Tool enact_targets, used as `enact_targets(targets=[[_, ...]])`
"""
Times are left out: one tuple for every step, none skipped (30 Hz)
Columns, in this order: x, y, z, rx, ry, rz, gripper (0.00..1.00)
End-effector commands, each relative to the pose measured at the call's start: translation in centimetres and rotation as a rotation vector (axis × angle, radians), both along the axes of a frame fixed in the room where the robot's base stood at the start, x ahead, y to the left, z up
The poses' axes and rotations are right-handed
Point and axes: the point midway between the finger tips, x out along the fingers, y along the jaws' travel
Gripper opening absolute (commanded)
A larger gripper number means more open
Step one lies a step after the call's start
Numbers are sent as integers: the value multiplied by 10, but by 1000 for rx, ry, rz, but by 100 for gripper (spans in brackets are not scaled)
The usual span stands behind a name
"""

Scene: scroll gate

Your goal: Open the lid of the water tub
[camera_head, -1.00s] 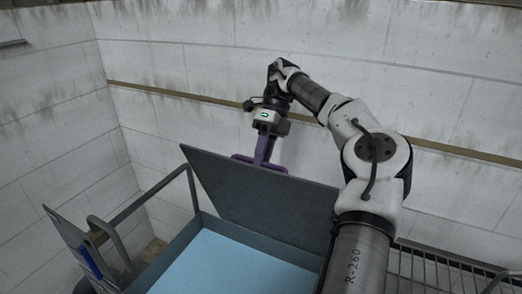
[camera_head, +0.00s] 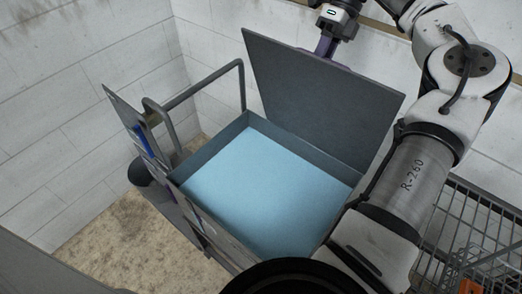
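The water tub (camera_head: 208,153) is a dark grey box holding light blue water (camera_head: 265,185). Its flat grey lid (camera_head: 315,98) stands raised and steeply tilted along the tub's back edge, so the tub is open. My gripper (camera_head: 326,48) is at the top of the view, behind the lid's upper part, with purple fingers. The lid hides the fingertips, so I cannot tell whether they touch it or how far apart they are.
A metal rail (camera_head: 205,88) and a panel with blue parts (camera_head: 140,130) stand at the tub's left. A wire rack (camera_head: 470,235) is at the right, with an orange item (camera_head: 468,287). White block walls (camera_head: 90,80) close off the back and left. Bare floor (camera_head: 98,228) shows at lower left.

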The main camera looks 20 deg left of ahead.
Motion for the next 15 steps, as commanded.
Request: enact_targets(targets=[[-4, 1, -3, -2, -7, 3, 34], [-7, 1, -4, -3, -14, 2, 34], [-10, 3, -5, -7, -25, 3, 34], [-13, 4, -6, -9, -33, 4, 34], [-16, 5, -6, -13, -42, 3, 34], [-21, 7, -8, -18, -54, 5, 34], [-24, 8, -8, -19, -64, 4, 34], [-27, 9, -10, -24, -73, 4, 34], [-32, 11, -11, -27, -86, 5, 34], [-35, 12, -11, -32, -98, 4, 34], [-39, 14, -13, -36, -107, 6, 34], [-44, 15, -14, -41, -121, 6, 34], [-47, 16, -15, -44, -133, 4, 34], [-51, 18, -17, -49, -143, 6, 34], [-56, 20, -19, -55, -159, 6, 34]])
